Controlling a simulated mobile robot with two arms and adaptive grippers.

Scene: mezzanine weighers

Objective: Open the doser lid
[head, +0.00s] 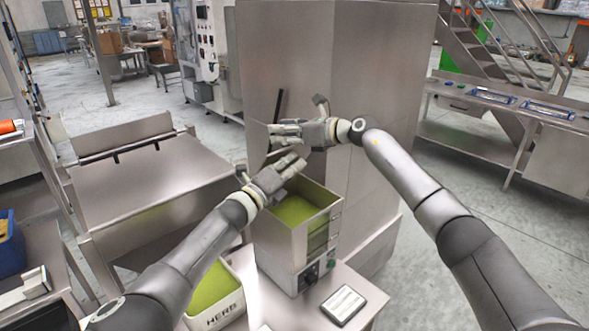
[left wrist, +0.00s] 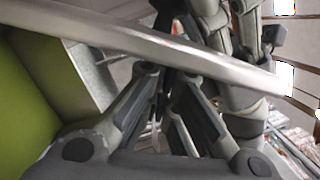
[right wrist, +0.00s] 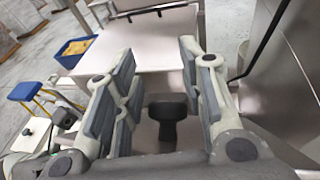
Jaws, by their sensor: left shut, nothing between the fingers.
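The doser is a steel box (head: 281,238) with dark knobs low on its front, centre in the head view. Its top looks open and green contents (head: 293,209) show inside. I cannot make out a separate lid. My left gripper (head: 298,162) is shut and empty, over the rear left of the box top. In the left wrist view a pale steel edge (left wrist: 150,42) crosses in front of its fingers, with green at the left. My right gripper (head: 272,136) is open, above and behind the left one. A dark knob-like part (right wrist: 167,112) shows between its fingers; I cannot tell whose it is.
A tall steel cabinet (head: 365,60) stands behind the box, with a slim dark bar (head: 279,105) before it. A bin marked HERB (head: 222,311) is at the front left, and a flat pad (head: 343,305) is front right. A steel table (head: 140,185) stands left.

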